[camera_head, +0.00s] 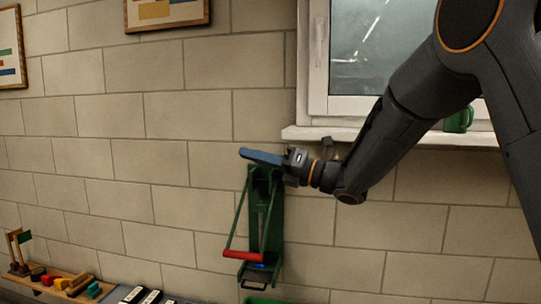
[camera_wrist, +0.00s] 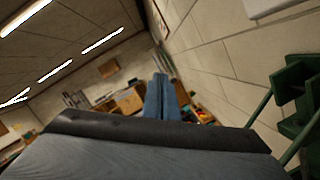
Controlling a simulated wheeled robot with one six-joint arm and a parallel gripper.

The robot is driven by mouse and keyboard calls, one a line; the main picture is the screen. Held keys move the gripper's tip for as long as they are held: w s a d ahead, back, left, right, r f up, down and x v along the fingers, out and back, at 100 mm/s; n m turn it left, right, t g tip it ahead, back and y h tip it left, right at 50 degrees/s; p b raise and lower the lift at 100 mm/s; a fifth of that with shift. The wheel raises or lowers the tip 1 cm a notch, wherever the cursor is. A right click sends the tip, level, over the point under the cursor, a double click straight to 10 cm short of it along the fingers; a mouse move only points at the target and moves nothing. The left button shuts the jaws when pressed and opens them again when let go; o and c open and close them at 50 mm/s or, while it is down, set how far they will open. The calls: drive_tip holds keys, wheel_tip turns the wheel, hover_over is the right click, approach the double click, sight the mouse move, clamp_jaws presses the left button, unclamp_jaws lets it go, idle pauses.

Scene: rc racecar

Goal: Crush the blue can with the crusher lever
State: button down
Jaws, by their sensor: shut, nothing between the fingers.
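The green wall-mounted can crusher (camera_head: 251,222) hangs upright on the block wall, and part of it shows at the right edge of the wrist view (camera_wrist: 296,78). Its lever, with a red handle (camera_head: 243,254), hangs low, near the crusher's bottom. A small patch of blue, probably the blue can (camera_head: 259,266), shows just below the handle; its shape is too small and hidden to tell. My gripper (camera_head: 243,152) is shut and empty, its blue fingers pointing left across the crusher's top, well above the red handle. The closed fingers (camera_wrist: 160,98) also show in the wrist view.
A window with a white sill (camera_head: 390,136) is right of the crusher, with a green mug (camera_head: 459,120) on it. A wooden rack (camera_head: 62,284) with coloured items stands at lower left. A green bin edge (camera_head: 262,300) shows below the crusher.

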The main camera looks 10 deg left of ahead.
drive_tip(key=w+r, duration=0.1)
drive_tip(key=w+r+p, duration=0.1)
drive_tip(key=r, duration=0.1)
drive_tip(key=shift+w+a+r+p, duration=0.15)
drive_tip(key=shift+w+a+p, duration=0.05)
drive_tip(key=shift+w+p, duration=0.1)
idle(1.5)
